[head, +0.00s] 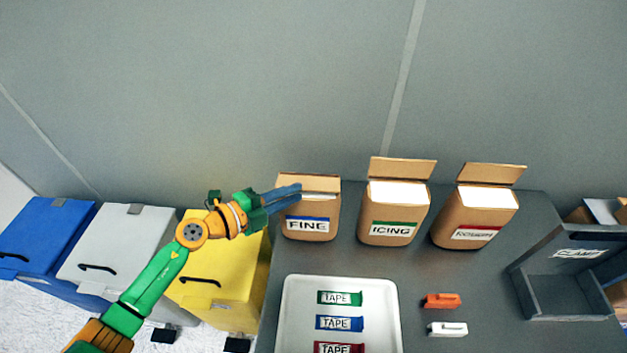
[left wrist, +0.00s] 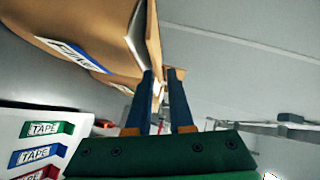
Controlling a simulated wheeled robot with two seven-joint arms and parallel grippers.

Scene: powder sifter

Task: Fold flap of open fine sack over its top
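The fine sack (head: 310,222) is a brown paper sack with a blue-striped FINE label, upright at the left end of the grey table. Its flap (head: 322,184) stands up along the back of the open top. My left gripper (head: 290,194) reaches in from the left, its blue fingers at the sack's upper left corner, covering part of the top and flap. In the left wrist view the two fingers (left wrist: 162,80) are apart, with the flap's edge (left wrist: 152,38) at their tips and seemingly between them. Contact cannot be told. My right gripper is not in view.
The icing sack (head: 393,212) and a red-labelled sack (head: 478,215) stand open to the right. A white tray (head: 290,315) with tape pieces lies in front. An orange clip (head: 441,300) and a white clip (head: 447,329) lie beside it. A grey bin (head: 565,297) stands at right.

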